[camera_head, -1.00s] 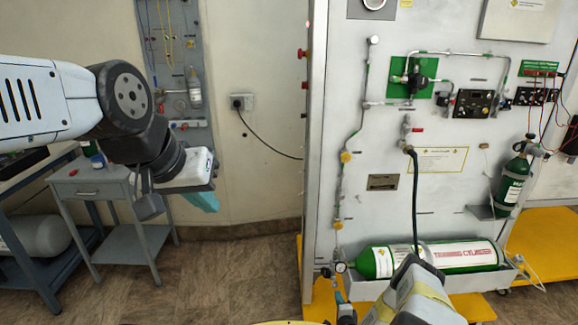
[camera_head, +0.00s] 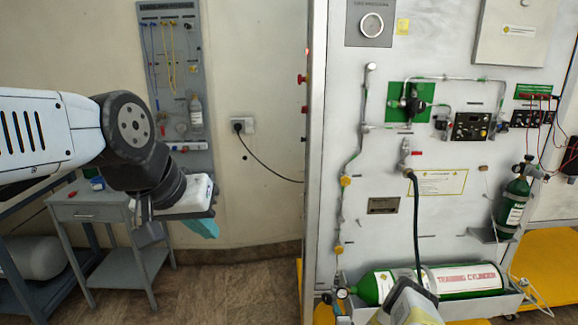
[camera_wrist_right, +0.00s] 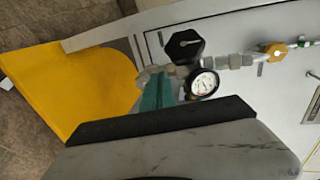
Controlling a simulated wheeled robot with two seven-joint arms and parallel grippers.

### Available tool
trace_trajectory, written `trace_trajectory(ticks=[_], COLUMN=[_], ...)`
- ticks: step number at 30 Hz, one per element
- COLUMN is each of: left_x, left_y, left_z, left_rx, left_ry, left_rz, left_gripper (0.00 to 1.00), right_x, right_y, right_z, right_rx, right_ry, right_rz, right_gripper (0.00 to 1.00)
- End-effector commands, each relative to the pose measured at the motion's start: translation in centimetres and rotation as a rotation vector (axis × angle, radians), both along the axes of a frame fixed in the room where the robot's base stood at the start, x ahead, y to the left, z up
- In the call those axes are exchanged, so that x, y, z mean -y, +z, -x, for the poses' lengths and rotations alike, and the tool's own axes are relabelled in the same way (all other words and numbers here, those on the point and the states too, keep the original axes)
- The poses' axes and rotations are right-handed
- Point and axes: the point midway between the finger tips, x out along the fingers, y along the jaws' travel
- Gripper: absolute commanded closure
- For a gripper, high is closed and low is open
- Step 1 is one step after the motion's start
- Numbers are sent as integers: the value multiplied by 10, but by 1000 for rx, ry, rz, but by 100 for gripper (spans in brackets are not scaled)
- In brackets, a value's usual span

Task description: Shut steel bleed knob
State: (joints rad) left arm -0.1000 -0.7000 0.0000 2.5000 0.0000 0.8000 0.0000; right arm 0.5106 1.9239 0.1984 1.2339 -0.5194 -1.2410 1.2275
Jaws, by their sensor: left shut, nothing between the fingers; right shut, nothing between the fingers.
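In the right wrist view, a black hexagonal knob (camera_wrist_right: 185,46) and a small round gauge (camera_wrist_right: 204,83) sit on a line of steel fittings (camera_wrist_right: 235,61). Small steel parts (camera_wrist_right: 147,76) show just left of my fingertips; I cannot tell for sure which is the steel bleed knob. My right gripper (camera_wrist_right: 158,80) has its teal fingers shut and empty, close beside these fittings; whether they touch is unclear. In the head view the gauge (camera_head: 342,293) is low on the panel, left of the green cylinder. My left gripper (camera_head: 204,228) is shut and empty, far left of the panel.
The white panel (camera_head: 415,225) carries pipes, valves and a hanging black hose (camera_head: 416,215). A green training cylinder (camera_head: 450,280) lies in a trough at its foot. A yellow base (camera_wrist_right: 85,90) lies below the fittings. A grey side table (camera_head: 95,205) stands at the left.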

Motion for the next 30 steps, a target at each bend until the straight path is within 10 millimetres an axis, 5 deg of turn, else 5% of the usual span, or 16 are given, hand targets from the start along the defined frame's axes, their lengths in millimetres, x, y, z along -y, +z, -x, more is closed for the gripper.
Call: trace_trajectory(ticks=[30], left_x=[0], left_y=[0], left_z=[0], left_rx=[0], left_ry=[0], left_rz=[0], left_gripper=[100], right_x=[5], right_y=[-4], right_z=[0], right_rx=[-2], right_ry=[-2], right_rz=[1], right_gripper=[100])
